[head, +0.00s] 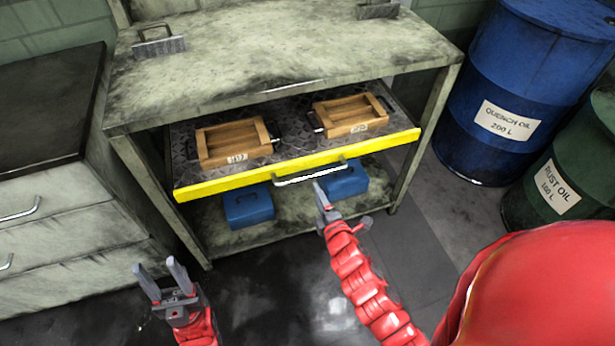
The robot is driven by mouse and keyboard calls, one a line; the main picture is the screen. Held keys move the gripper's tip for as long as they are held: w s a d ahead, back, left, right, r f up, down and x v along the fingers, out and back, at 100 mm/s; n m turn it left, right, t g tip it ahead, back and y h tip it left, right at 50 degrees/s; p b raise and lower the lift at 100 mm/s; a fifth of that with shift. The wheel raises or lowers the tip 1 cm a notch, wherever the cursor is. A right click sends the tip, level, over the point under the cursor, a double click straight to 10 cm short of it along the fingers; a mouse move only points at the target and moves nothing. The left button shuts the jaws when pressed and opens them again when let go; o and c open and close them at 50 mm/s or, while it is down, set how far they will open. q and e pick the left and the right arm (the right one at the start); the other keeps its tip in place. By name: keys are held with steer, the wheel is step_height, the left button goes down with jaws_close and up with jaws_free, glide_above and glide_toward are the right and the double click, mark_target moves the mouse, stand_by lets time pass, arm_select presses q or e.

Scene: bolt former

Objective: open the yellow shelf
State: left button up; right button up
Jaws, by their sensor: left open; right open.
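The yellow shelf (225,184) is a sliding tray with a yellow front edge under the workbench top. It stands partly pulled out, with two wooden trays on its dark patterned surface. A metal bar handle (300,178) is fixed at the middle of its front. My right gripper (318,190) is just below and in front of the handle, close to it; I cannot tell whether it touches. Its jaws are open and seen nearly edge-on. My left gripper (162,278) is open and empty, low at the left, in front of the bench and away from the shelf.
Wooden trays (232,143) and (350,116) sit on the shelf. Blue boxes (248,206) stand on the lower level. A drawer cabinet (60,215) is at the left. Blue (540,80) and green (570,175) drums stand at the right. Floor in front is clear.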

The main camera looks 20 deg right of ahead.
mark_target(308, 177)
steer(key=x, duration=0.9)
steer(key=shift+w+a, duration=0.1)
steer(key=shift+w, duration=0.05)
jaws_close()
stand_by(1.1)
